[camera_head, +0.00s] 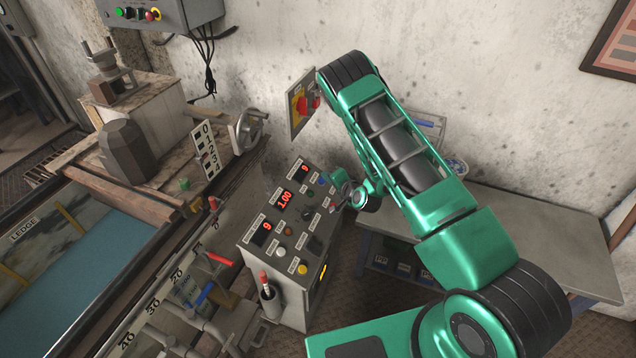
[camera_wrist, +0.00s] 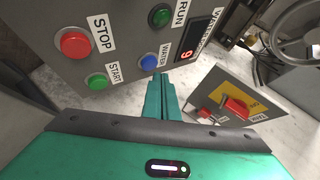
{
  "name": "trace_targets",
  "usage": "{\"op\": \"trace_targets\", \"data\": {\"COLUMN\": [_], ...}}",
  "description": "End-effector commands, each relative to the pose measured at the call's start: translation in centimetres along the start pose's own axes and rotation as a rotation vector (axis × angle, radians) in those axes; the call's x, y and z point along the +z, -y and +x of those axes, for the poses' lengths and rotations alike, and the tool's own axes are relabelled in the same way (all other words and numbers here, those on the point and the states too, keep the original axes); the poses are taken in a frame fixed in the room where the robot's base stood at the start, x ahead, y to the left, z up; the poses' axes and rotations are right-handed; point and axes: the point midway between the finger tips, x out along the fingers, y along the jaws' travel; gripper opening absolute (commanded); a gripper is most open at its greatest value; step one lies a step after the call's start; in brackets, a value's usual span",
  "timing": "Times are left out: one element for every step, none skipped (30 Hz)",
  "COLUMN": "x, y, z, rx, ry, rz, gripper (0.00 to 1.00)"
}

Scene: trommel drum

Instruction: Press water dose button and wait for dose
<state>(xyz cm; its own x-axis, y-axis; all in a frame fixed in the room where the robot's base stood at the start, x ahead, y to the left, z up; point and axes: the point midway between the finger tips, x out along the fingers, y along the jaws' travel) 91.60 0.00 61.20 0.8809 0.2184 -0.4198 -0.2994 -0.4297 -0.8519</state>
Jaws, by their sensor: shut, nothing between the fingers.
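The control console (camera_head: 290,225) has a sloped face with red number displays, one reading 1.00. In the wrist view, the blue button (camera_wrist: 148,61) labelled WATER is on the console face (camera_wrist: 120,25), with a water display (camera_wrist: 187,54) showing one red digit beside it. My gripper (camera_wrist: 163,78) is shut and empty, its fingertips just beside the blue button. I cannot tell whether they touch the console; the button's face is uncovered. In the head view my gripper (camera_head: 338,188) is at the console's upper right edge.
Near the WATER button are a red STOP button (camera_wrist: 75,44), a green START button (camera_wrist: 96,81) and a green RUN button (camera_wrist: 160,16). A yellow plate with a red switch (camera_head: 301,104) is on the wall behind. A grey workbench (camera_head: 520,225) stands to the right.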

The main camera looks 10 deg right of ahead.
Motion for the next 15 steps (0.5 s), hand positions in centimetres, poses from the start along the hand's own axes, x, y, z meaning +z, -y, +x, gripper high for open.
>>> {"op": "trace_targets", "data": {"x": [0.04, 0.08, 0.15, 0.22, 0.29, 0.37, 0.4, 0.42, 0.42, 0.41, 0.41, 0.41, 0.4, 0.4, 0.4], "y": [-0.12, -0.19, -0.29, -0.35, -0.41, -0.47, -0.49, -0.49, -0.48, -0.47, -0.47, -0.47, -0.47, -0.47, -0.47], "z": [0.02, 0.04, 0.07, 0.1, 0.12, 0.15, 0.16, 0.17, 0.17, 0.17, 0.17, 0.17, 0.17, 0.17, 0.17], "rx": [0.001, 0.001, 0.001, 0.001, 0.001, 0.001, 0.0, 0.0, 0.0, 0.0, 0.0, 0.0, 0.0, 0.0, 0.0], "ry": [0.0, -0.001, -0.001, 0.0, 0.0, 0.0, 0.0, 0.0, 0.0, 0.0, 0.0, 0.0, 0.0, 0.0, 0.0], "rz": [0.001, 0.001, 0.001, 0.001, 0.001, 0.0, 0.0, 0.0, 0.0, -0.001, -0.001, 0.0, 0.0, 0.0, 0.0], "gripper": [0.0, 0.0, 0.0, 0.0, 0.0, 0.0, 0.0, 0.0, 0.0, 0.0, 0.0, 0.0, 0.0, 0.0, 0.0]}}
